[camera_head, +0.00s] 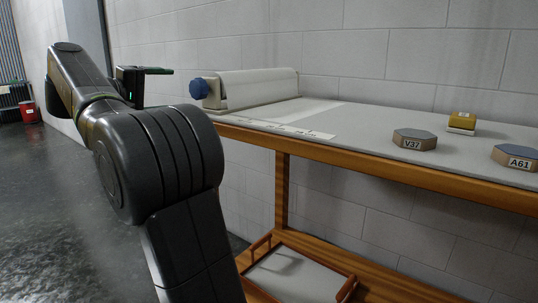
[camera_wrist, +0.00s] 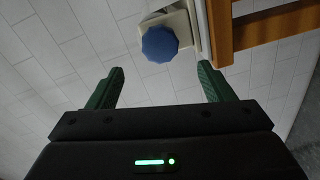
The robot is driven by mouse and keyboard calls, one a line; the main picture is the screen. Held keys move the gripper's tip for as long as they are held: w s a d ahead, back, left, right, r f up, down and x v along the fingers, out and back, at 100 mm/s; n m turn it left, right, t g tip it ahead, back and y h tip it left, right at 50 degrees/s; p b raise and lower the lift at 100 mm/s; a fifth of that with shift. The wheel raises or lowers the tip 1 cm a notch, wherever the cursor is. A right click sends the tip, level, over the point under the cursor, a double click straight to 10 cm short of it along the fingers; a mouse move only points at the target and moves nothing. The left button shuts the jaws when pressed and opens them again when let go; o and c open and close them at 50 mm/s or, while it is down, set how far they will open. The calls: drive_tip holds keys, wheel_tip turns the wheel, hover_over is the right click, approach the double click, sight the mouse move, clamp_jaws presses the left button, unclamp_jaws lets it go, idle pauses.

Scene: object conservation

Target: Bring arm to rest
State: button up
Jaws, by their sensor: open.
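My arm (camera_head: 160,160) is raised and folded in the left half of the head view. My gripper (camera_head: 168,71) is at the arm's far end, left of the table and level with or above its top. In the wrist view my gripper (camera_wrist: 161,83) shows two green fingers spread apart with nothing between them. Beyond the fingers, the wrist view shows a blue knob (camera_wrist: 160,44), apart from them.
The wooden table (camera_head: 380,168) has a roller with a blue knob (camera_head: 199,88) at its left end. Labelled hexagonal blocks V37 (camera_head: 414,140) and A61 (camera_head: 516,157) and a yellow-topped block (camera_head: 462,122) sit on it. A tray (camera_head: 300,274) lies on the lower shelf. A red bucket (camera_head: 29,111) stands far left.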

sight(194, 89)
drive_tip(key=b+x, duration=0.2)
drive_tip(key=x, duration=0.9)
drive_tip(key=shift+w+d+f, duration=0.15)
drive_tip(key=shift+w, duration=0.05)
drive_tip(key=shift+s+n, duration=0.15)
drive_tip(key=shift+n, duration=0.65)
drive_tip(key=n, duration=0.8)
drive_tip(key=shift+r+h, duration=0.2)
drive_tip(key=shift+h, duration=0.2)
drive_tip(key=n+p, duration=0.3)
drive_tip(key=n, duration=0.2)
drive_tip(key=shift+r+n+h+p, duration=0.15)
drive_tip(key=shift+n+h+p, duration=0.15)
drive_tip(key=n+p, duration=0.2)
drive_tip(key=n, duration=0.1)
drive_tip(key=shift+a, duration=0.2)
drive_tip(key=shift+n+p, duration=0.55)
drive_tip(key=shift+n, duration=0.45)
